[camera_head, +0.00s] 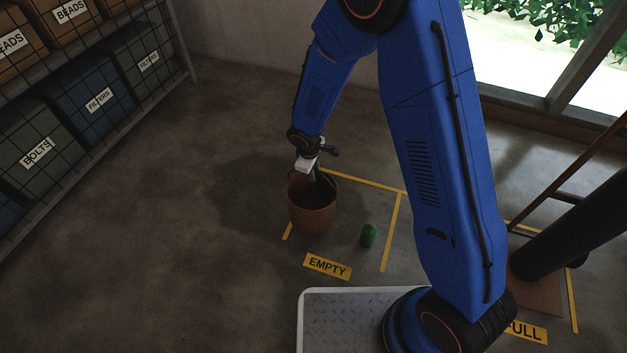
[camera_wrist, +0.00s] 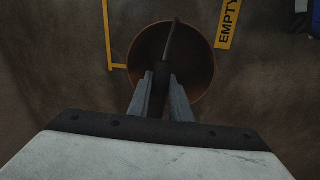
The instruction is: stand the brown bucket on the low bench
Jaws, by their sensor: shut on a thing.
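The brown bucket (camera_head: 312,212) is upright in the taped area marked EMPTY in the head view. I cannot tell whether its base touches the floor. In the wrist view I look down into the open bucket (camera_wrist: 196,62). My gripper (camera_head: 320,174) is just above the rim, with its fingers pointing down. In the wrist view the fingers (camera_wrist: 162,84) are closed on the bucket's dark handle, which runs up across the opening. No low bench can be made out in these frames.
A green object (camera_head: 369,235) stands on the floor right of the bucket. The EMPTY label (camera_head: 327,265) and yellow tape are on the floor. A caged shelf with labelled boxes (camera_head: 88,97) is at left. A dark cylinder (camera_head: 570,235) is at right. Floor between shelf and bucket is clear.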

